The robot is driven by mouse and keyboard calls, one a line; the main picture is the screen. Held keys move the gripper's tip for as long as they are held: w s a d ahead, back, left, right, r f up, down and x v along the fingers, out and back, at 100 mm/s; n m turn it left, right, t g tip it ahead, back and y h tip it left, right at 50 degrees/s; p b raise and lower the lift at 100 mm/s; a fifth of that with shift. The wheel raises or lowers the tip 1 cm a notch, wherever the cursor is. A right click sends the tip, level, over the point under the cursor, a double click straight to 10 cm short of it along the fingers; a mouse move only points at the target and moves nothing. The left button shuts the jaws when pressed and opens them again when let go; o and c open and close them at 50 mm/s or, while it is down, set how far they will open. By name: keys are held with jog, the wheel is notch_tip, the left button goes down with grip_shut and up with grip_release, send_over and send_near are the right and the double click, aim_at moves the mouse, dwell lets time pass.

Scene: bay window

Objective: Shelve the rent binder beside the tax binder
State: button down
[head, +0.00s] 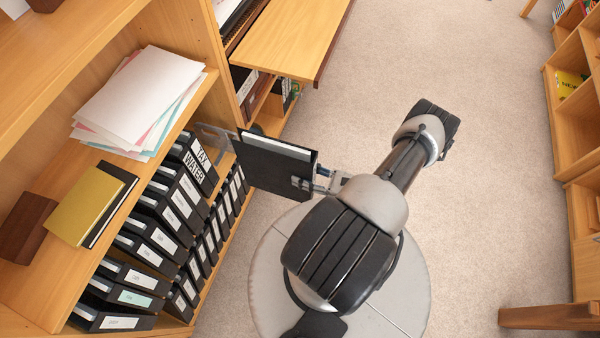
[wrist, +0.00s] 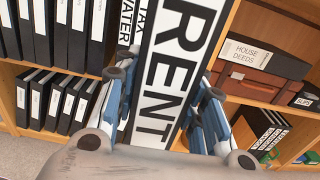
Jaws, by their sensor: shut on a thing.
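The rent binder is black with a white top edge in the head view (head: 275,168), and its large RENT label faces me in the wrist view (wrist: 180,65). My gripper (head: 316,182) is shut on its spine end, with a blue-tipped finger on each side in the wrist view (wrist: 163,110). The binder is upright, its far end at the shelf opening. The tax binder (head: 202,151) stands at the end of the upper binder row, next to the water binder (head: 193,169). In the wrist view, the tax label (wrist: 148,20) is partly hidden behind the rent binder.
A grey bracket-like piece (head: 214,133) stands just beyond the tax binder. Stacked papers (head: 140,95) and a yellow book (head: 85,205) lie on the shelf above. A HOUSE DEEDS box (wrist: 257,57) sits right of the rent binder. Carpet (head: 400,60) is clear beyond my arm.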

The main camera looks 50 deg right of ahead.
jog(key=shift+r, duration=0.1)
jog(key=shift+x, duration=4.3)
